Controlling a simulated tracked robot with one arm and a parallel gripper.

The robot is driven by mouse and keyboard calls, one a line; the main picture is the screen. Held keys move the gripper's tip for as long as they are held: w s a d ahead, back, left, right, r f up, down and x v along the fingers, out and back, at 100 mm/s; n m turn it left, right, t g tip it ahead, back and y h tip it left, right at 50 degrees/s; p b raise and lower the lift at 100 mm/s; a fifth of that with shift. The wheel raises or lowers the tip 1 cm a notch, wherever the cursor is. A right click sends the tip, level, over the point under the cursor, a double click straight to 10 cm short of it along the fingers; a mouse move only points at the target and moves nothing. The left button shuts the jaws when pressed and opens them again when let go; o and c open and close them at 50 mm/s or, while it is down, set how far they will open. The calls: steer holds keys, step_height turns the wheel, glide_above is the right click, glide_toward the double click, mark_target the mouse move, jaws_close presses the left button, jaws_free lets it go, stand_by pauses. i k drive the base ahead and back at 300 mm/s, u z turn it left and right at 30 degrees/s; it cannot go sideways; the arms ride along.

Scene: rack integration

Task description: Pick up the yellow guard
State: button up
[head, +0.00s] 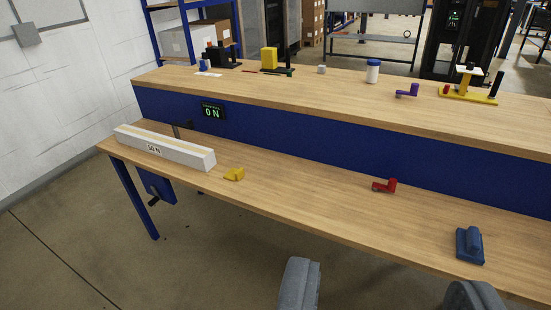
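A small yellow piece (234,174), which looks like the yellow guard, lies on the lower wooden bench top, near its front edge and just right of the long white box. It is wedge-like with a raised part; finer detail is too small to tell. My gripper (388,278) shows at the bottom of the view as two grey fingers set wide apart. It is open, with nothing between the fingers. It is nearer to the camera than the bench, and the yellow piece is apart from it, up and to the left.
The long white box (165,147) is labelled "50 N". A red part (384,185) and a blue part (469,246) lie to the right on the lower bench (320,207). The raised shelf (330,95) holds a purple part (408,91), a white jar (373,72) and yellow-and-black fixtures (468,88). Bench between the yellow and red parts is clear.

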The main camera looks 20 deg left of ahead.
mark_target(233, 174)
steer(key=u, duration=0.1)
steer(key=i, duration=1.2)
steer(key=u, duration=0.9)
steer(key=i, duration=0.35)
steer(key=u, duration=0.1)
steer(key=k, duration=0.8)
steer(key=u, duration=0.2)
steer(key=i, duration=0.8)
steer(key=z, duration=0.05)
